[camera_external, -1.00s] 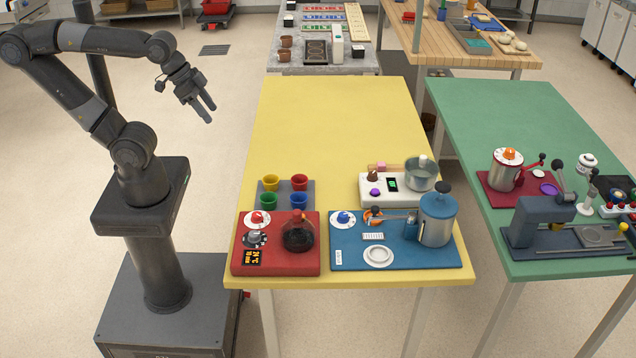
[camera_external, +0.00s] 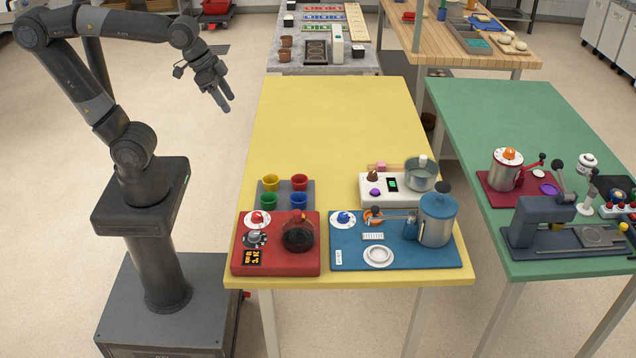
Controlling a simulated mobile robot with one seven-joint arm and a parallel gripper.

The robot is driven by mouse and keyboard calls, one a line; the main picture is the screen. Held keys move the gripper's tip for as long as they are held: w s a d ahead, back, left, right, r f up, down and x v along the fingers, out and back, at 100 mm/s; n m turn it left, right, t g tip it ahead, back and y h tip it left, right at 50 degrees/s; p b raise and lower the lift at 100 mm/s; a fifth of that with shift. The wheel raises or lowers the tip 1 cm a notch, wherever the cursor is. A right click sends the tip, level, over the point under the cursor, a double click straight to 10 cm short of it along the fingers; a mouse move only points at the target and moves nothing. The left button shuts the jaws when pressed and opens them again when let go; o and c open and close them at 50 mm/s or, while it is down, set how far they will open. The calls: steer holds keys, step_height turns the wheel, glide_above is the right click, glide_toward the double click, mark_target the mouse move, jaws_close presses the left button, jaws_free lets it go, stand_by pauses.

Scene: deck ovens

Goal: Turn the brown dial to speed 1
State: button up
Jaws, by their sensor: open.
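The brown dial (camera_external: 372,174) is a small knob at the back left of a white appliance (camera_external: 372,201) on the yellow table. Its markings and setting are too small to read. A purple knob (camera_external: 375,192) and a small dark display (camera_external: 393,184) with a green mark are on the same appliance. My gripper (camera_external: 224,105) is open and empty, in the air left of the yellow table.
In front of the white appliance are a red unit (camera_external: 308,266) with a dark flask (camera_external: 298,235) and a blue unit (camera_external: 400,259) with a blue-lidded canister (camera_external: 437,220). Several coloured cups stand on a grey tray (camera_external: 283,187). The back of the yellow table (camera_external: 335,120) is clear.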

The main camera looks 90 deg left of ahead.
steer(key=w+r+g, duration=0.1)
steer(key=w+r, duration=0.1)
steer(key=w, duration=0.9)
steer(key=g, duration=0.4)
glide_above(373, 173)
step_height(373, 173, down, 18)
step_height(373, 173, down, 10)
steer(key=shift+r, duration=0.1)
steer(key=c, duration=1)
steer(key=shift+o, duration=0.2)
